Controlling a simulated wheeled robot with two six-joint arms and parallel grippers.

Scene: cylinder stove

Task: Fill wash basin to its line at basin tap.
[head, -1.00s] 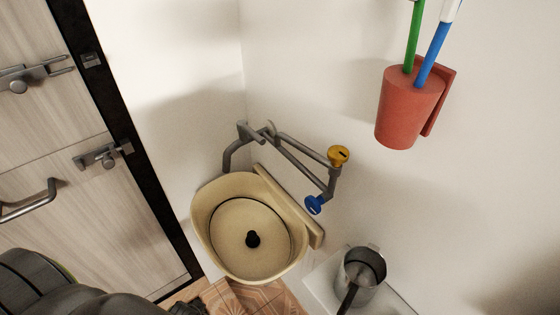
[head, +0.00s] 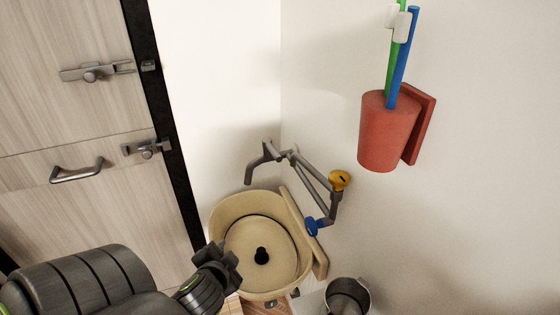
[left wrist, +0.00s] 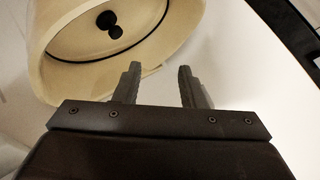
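The cream wash basin (head: 232,205) is mounted in the corner. A black stopper or drain piece (head: 261,256) sits at its middle, and a dark line runs around its inside. The basin tap (head: 268,152) is a grey pipe with its spout over the basin, with a yellow knob (head: 339,180) and a blue knob (head: 311,227) on the right. I see no water. My left gripper (head: 232,262) is at the basin's front left edge in the head view. In the left wrist view its two fingers (left wrist: 157,85) are apart and empty, with the basin (left wrist: 45,75) beyond. My right gripper is not in view.
A red cup holder (head: 388,135) with green and blue toothbrushes hangs on the right wall. A wooden door (head: 80,110) with latches and a handle is at the left.

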